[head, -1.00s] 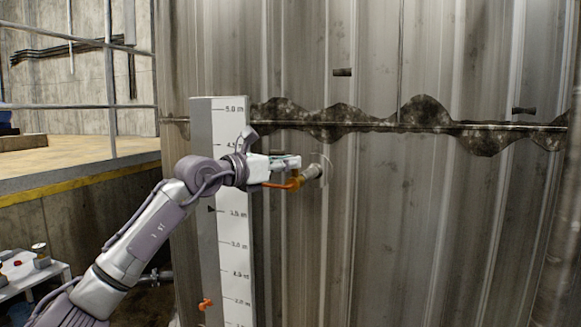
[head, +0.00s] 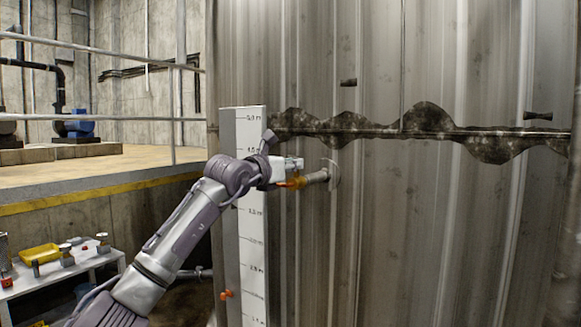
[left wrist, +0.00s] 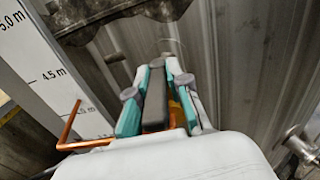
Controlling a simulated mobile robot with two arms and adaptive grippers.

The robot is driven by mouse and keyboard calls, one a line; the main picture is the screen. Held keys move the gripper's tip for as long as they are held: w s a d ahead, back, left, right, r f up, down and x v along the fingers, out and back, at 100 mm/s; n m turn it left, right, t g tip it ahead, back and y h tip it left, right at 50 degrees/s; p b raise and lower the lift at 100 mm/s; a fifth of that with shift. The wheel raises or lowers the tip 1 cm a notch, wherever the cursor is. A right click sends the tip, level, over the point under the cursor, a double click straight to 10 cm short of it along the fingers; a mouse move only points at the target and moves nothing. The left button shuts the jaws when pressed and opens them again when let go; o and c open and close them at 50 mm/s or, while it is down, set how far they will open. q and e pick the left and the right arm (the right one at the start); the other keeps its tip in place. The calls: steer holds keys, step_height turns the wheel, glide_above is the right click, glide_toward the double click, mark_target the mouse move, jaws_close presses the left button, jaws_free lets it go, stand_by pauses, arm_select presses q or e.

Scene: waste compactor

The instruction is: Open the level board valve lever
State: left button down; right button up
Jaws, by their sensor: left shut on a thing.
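The level board (head: 251,230) is a tall white scale with metre marks, standing against the tank; its upper part shows in the left wrist view (left wrist: 38,62). An orange valve (head: 297,181) sits beside it on a short metal pipe stub (head: 318,177) from the tank wall. In the left wrist view the teal-padded fingers (left wrist: 160,98) are close around a grey bar, and a bent orange rod (left wrist: 86,145) sticks out to the left. The exact grip point is hidden. My right gripper is out of view.
A second orange valve (head: 226,294) sits low by the board. A white table (head: 65,275) with a yellow tray (head: 40,257) stands at the lower left. A railed concrete platform (head: 100,165) lies behind. The corrugated tank wall (head: 430,230) fills the right.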

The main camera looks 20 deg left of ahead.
arm_select(q)
steer(key=c, duration=1.4)
jaws_free()
steer(key=o, duration=0.3)
steer(key=v, duration=1.2)
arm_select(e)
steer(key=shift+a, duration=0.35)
arm_select(q)
steer(key=shift+d, duration=0.1)
